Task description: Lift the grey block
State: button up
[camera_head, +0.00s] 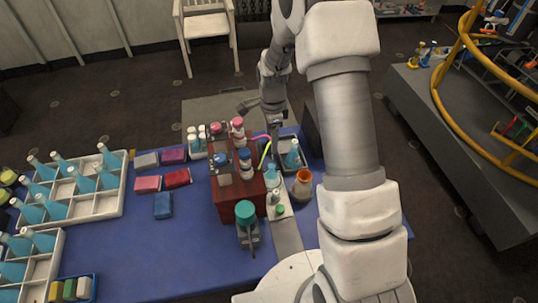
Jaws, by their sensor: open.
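A grey block (147,160) lies on the blue table cover (120,255), left of the brown box, in a loose group with other coloured blocks. My gripper (272,122) hangs at the far side of the table, behind and right of the brown box, well to the right of the grey block and not touching it. It is open; its fingertips are small and partly hard to make out. Nothing is visibly held.
A maroon block (173,155), red blocks (148,183) and a blue block (163,205) lie close by. The brown box (228,203) bears bottles. White racks (118,205) of bottles stand left. The blue cover is clear in front. A white chair (207,25) stands behind.

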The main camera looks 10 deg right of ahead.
jog(key=shift+r+p, duration=2.05)
jog(key=shift+r, duration=1.4)
jog(key=shift+r, duration=0.1)
